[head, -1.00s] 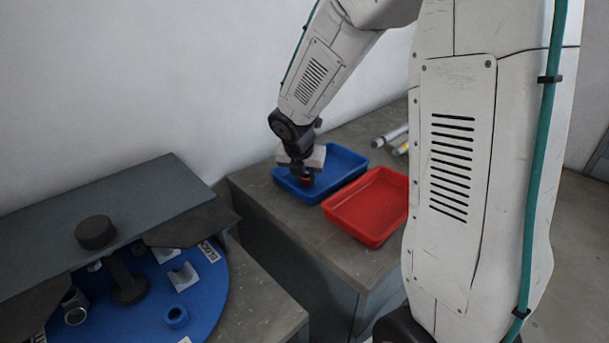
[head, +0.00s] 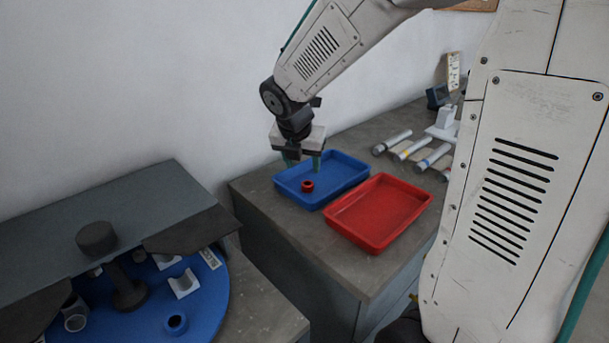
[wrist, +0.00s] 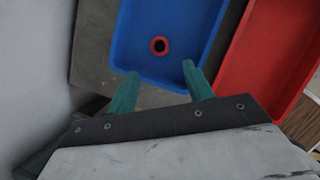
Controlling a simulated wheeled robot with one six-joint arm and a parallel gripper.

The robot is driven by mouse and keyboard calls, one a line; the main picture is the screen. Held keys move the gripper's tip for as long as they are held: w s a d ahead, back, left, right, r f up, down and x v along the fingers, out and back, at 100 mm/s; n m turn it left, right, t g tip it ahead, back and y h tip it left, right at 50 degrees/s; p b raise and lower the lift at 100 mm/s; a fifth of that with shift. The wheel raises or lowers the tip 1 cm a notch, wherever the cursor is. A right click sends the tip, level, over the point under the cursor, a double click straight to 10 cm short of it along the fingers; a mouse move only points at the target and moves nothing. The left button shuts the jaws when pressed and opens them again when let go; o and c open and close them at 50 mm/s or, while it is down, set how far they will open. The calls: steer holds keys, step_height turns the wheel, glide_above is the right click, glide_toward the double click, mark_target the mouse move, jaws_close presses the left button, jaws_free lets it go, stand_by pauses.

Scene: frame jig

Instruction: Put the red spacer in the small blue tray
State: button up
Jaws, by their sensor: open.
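The red spacer (head: 307,186) is a small ring lying in the small blue tray (head: 345,173), near its front-left end. In the wrist view the spacer (wrist: 159,45) rests on the blue tray's floor (wrist: 185,20), clear of the walls. My gripper (head: 303,163) is above the tray, behind and above the spacer. In the wrist view its green fingers (wrist: 160,82) are spread apart with nothing between them, and the spacer lies beyond the tips.
A red tray (head: 378,212) stands right of the blue one on the grey bench (head: 295,230). Several cylinders (head: 410,149) lie behind. At left is a blue round plate (head: 205,297) with fittings, partly under a grey cover (head: 120,215).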

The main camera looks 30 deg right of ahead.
steer(key=s+a+r+m+y, duration=0.1)
steer(key=s+a+r+m, duration=0.1)
steer(key=s+m, duration=0.6)
steer(key=s+a+r+m+g+y, duration=0.1)
steer(key=s+a+r+m, duration=0.1)
steer(key=s+m, duration=0.7)
steer(key=s+a+r+m+y, duration=0.1)
steer(key=s+a+r+m, duration=0.1)
steer(key=s+m, duration=0.7)
steer(key=shift+s+a+g, duration=0.35)
steer(key=shift+a+g, duration=0.05)
steer(key=shift+a, duration=0.5)
